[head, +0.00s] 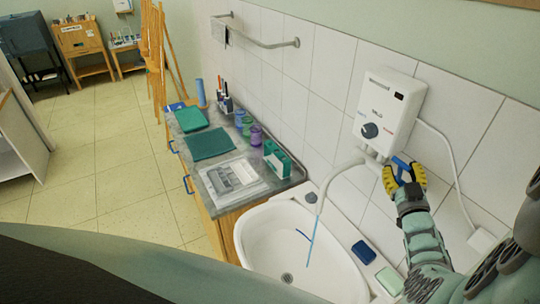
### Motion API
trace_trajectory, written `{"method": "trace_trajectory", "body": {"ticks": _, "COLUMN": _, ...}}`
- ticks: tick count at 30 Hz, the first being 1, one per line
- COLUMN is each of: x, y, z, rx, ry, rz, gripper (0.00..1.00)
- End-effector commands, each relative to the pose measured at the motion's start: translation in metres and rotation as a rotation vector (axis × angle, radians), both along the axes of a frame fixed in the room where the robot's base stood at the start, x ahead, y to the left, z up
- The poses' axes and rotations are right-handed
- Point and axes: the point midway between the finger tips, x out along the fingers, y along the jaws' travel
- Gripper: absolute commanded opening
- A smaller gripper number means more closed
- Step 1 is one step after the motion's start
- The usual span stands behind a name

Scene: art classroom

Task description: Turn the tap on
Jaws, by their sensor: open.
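The tap is a white curved spout (340,170) that comes out below a white wall-mounted water heater (388,110) with a dark round knob. A blue tap handle (402,167) sits just right of the spout's base. My gripper (403,176), with yellow fingertips, is open with its fingers on either side of the blue handle; whether they touch it I cannot tell. A thin light-blue stream (312,240) shows below the spout's end, over the white sink (262,222).
A blue sponge (364,252) and a pale green soap bar (390,280) lie on the sink's right rim. A grey counter (278,187) with folders, jars and a green box stands left of the sink. A towel rail (265,42) is on the wall.

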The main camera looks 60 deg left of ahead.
Motion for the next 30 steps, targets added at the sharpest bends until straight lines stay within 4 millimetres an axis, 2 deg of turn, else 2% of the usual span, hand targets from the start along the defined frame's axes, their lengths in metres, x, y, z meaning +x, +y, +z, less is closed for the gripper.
{"method": "trace_trajectory", "body": {"ticks": 6, "x": -0.018, "y": -0.018, "z": -0.006, "rx": -0.004, "ry": 0.001, "rz": 0.006, "gripper": 0.42}}
{"method": "trace_trajectory", "body": {"ticks": 18, "x": -0.061, "y": -0.078, "z": -0.02, "rx": -0.003, "ry": 0.004, "rz": 0.005, "gripper": 0.42}}
{"method": "trace_trajectory", "body": {"ticks": 24, "x": -0.068, "y": -0.088, "z": -0.021, "rx": -0.001, "ry": 0.002, "rz": 0.004, "gripper": 0.42}}
{"method": "trace_trajectory", "body": {"ticks": 30, "x": -0.068, "y": -0.089, "z": -0.021, "rx": -0.001, "ry": 0.001, "rz": 0.004, "gripper": 0.42}}
